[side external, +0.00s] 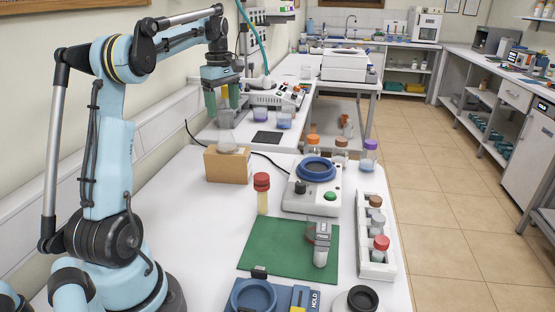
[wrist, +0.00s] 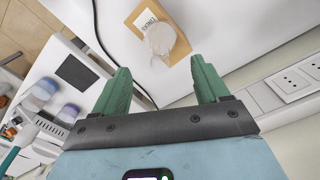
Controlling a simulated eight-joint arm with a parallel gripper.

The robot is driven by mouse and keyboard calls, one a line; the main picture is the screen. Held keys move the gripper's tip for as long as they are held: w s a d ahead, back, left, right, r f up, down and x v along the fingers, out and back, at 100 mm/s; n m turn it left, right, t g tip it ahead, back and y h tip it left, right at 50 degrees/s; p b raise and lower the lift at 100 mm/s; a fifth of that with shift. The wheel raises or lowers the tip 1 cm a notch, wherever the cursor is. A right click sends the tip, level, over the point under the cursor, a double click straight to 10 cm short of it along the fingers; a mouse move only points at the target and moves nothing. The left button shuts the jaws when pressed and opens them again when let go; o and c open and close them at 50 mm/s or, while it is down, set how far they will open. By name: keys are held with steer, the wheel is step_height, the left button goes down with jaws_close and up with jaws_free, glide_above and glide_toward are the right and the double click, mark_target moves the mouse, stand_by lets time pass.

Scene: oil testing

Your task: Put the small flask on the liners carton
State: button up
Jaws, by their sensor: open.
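The liners carton (side external: 226,168) is a brown box at the back left of the white bench; its labelled top shows in the wrist view (wrist: 136,14). A pale, see-through vessel, which looks like the small flask (side external: 230,148), is on the carton's top. It also shows over the carton in the wrist view (wrist: 161,39), beyond my fingertips. My gripper (side external: 222,110) is open, with two green fingers pointing down above and behind the carton. In the wrist view, the gap between the fingers (wrist: 160,68) is empty, and the fingers are apart from the flask.
A red-capped tube (side external: 262,195) stands right of the carton, near a green mat (side external: 270,250). A white instrument with a blue ring (side external: 312,185) and a tube rack (side external: 373,265) are further right. A dark cable runs behind the carton.

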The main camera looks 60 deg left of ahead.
step_height(320, 180, up, 4)
steer(key=shift+r, duration=0.25)
steer(key=shift+w+d+r, duration=0.1)
steer(key=shift+d+r, duration=0.05)
steer(key=shift+d, duration=0.1)
steer(key=w+d+f+m+t+y, duration=0.1)
steer(key=d+m+t, duration=0.1)
steer(key=d+m, duration=0.5)
steer(key=w+d+f+m+t, duration=0.1)
steer(key=d+m, duration=0.2)
steer(key=d, duration=0.7)
steer(key=s+d+f+m+t, duration=0.2)
steer(key=d+f+m, duration=0.3)
steer(key=d, duration=0.3)
steer(key=s+d+f+m+t+h, duration=0.1)
steer(key=s+d+f+m+t, duration=0.1)
steer(key=s+d+f+m, duration=0.3)
steer(key=d+m, duration=0.1)
steer(key=d, duration=0.2)
steer(key=shift+f+m, duration=0.2)
steer(key=shift+m, duration=0.1)
